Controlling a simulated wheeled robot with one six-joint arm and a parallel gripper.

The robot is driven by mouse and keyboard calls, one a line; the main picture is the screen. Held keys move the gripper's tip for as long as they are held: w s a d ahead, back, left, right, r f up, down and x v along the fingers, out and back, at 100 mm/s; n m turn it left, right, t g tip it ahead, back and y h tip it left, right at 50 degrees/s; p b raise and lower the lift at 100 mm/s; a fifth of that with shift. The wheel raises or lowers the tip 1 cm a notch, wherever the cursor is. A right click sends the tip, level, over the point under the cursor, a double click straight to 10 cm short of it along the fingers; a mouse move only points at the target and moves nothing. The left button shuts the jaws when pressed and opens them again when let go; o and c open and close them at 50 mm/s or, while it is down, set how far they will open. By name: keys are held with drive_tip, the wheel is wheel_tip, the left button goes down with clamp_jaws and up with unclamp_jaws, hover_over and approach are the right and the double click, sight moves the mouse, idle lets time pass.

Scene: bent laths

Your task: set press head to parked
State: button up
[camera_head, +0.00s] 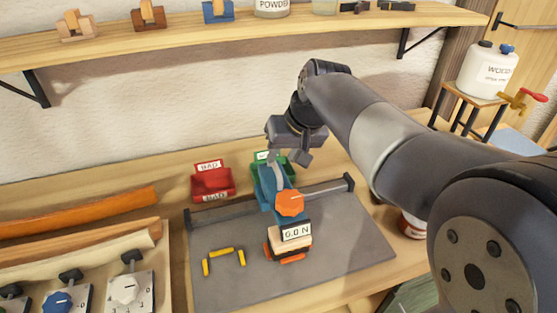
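The press head (268,190) is a blue body with an orange knob (289,203) on its front and a pale grey curved piece (278,175) at its top. It stands near the middle of a grey rail (325,190) above a grey plate (215,290). A display (296,232) below the knob reads 0.0 N. A light wooden block with orange parts (290,248) sits under the display. My gripper (288,158) is just above and behind the press head, its two fingers apart. I cannot tell whether it touches the curved piece.
A red bin marked BAD (212,183) stands left of the press, and a green bin (268,158) is partly hidden behind it. Yellow pieces (222,252) lie on the plate. Switch boxes (127,290) and laths (80,225) are at left. A shelf (220,35) runs above.

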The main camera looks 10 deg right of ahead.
sight(276, 166)
drive_tip(key=shift+x, duration=1.85)
drive_tip(key=shift+c, duration=0.5)
clamp_jaws()
